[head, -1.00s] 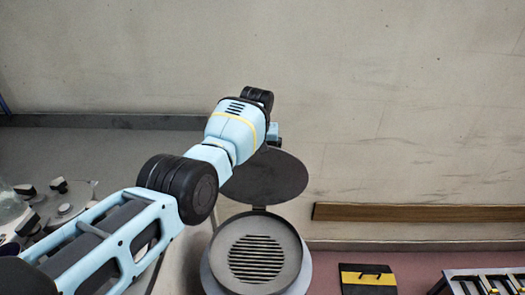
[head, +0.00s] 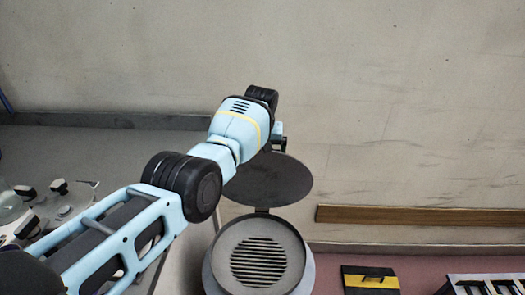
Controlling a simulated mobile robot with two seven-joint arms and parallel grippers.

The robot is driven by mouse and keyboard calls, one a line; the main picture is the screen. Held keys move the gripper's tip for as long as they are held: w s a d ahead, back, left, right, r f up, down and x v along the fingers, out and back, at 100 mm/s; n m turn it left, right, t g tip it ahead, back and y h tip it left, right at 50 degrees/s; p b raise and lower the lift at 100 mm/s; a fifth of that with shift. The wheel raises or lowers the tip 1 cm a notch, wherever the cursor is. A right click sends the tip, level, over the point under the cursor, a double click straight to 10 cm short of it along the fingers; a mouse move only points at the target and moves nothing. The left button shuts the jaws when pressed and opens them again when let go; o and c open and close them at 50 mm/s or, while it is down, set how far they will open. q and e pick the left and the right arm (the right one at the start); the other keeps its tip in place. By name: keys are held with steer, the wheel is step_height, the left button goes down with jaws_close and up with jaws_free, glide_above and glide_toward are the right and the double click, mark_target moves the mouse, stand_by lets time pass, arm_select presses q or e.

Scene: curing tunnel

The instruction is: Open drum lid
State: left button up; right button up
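The drum (head: 213,278) stands at the bottom centre of the head view, with a round rim and a slatted grate (head: 260,262) inside its top. Its dark round lid (head: 275,182) is raised behind the opening, joined by a small hinge at the back rim. My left arm reaches across from the lower left. Its wrist is above and behind the lid's upper left edge. A small part of my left gripper (head: 279,136) shows there; its fingertips are hidden and I cannot tell whether it touches the lid. My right gripper is out of view.
A grey counter (head: 100,155) with white and black fittings (head: 65,207) lies at left. A wooden rail (head: 420,214) runs along the wall at right. A black and yellow panel (head: 370,281) and a slatted rack (head: 485,286) are at the lower right.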

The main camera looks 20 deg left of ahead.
arm_select(q)
steer(key=p+v, duration=0.2)
steer(key=v, duration=0.6)
steer(key=shift+p, duration=0.4)
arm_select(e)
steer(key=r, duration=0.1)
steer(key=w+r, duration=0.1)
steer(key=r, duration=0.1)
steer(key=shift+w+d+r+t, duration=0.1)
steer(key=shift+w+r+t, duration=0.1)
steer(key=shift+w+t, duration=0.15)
arm_select(q)
steer(key=shift+f, duration=0.1)
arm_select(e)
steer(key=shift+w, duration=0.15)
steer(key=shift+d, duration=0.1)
